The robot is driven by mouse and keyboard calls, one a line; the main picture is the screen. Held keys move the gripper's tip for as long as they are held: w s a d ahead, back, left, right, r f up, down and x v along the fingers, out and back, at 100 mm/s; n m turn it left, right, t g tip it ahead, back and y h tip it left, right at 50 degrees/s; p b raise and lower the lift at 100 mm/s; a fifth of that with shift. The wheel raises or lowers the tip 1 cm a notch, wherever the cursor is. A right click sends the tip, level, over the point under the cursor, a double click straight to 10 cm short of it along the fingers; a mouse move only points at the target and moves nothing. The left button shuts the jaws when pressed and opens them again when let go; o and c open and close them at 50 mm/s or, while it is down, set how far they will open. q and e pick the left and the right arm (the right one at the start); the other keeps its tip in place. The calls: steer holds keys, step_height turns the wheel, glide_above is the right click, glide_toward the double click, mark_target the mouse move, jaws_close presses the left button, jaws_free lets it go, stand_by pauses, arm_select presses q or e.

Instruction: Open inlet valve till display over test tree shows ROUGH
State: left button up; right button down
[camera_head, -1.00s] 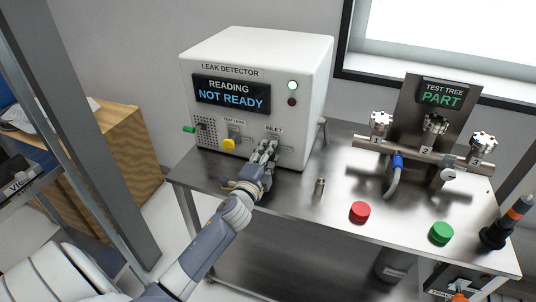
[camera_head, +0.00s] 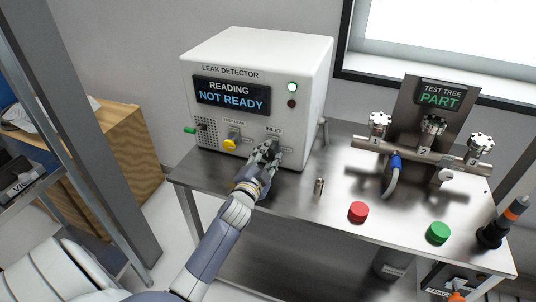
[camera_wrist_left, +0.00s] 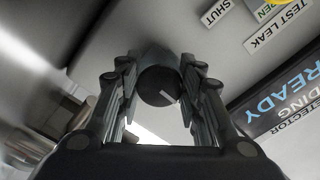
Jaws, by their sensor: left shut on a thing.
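The white leak detector (camera_head: 262,75) stands on the steel bench, and its display (camera_head: 231,94) reads "READING NOT READY". My left gripper (camera_head: 271,146) is at the detector's front, just under the INLET label (camera_head: 273,131). In the left wrist view the gripper (camera_wrist_left: 160,90) is shut on a dark round inlet valve knob (camera_wrist_left: 158,85) with a pale mark on its face. In the head view the gripper largely hides this knob. The test tree display (camera_head: 439,95) reads "PART". My right gripper is out of view.
The test tree manifold (camera_head: 425,150) has several silver knobs, numbered ports and a blue-ended hose. A yellow TEST LEAK knob (camera_head: 230,144) is left of my gripper. A small metal fitting (camera_head: 319,187), red button (camera_head: 358,212) and green button (camera_head: 439,232) are on the bench.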

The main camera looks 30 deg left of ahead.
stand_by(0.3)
arm_select(q)
steer(key=o, duration=1.1)
steer(key=v, duration=1.2)
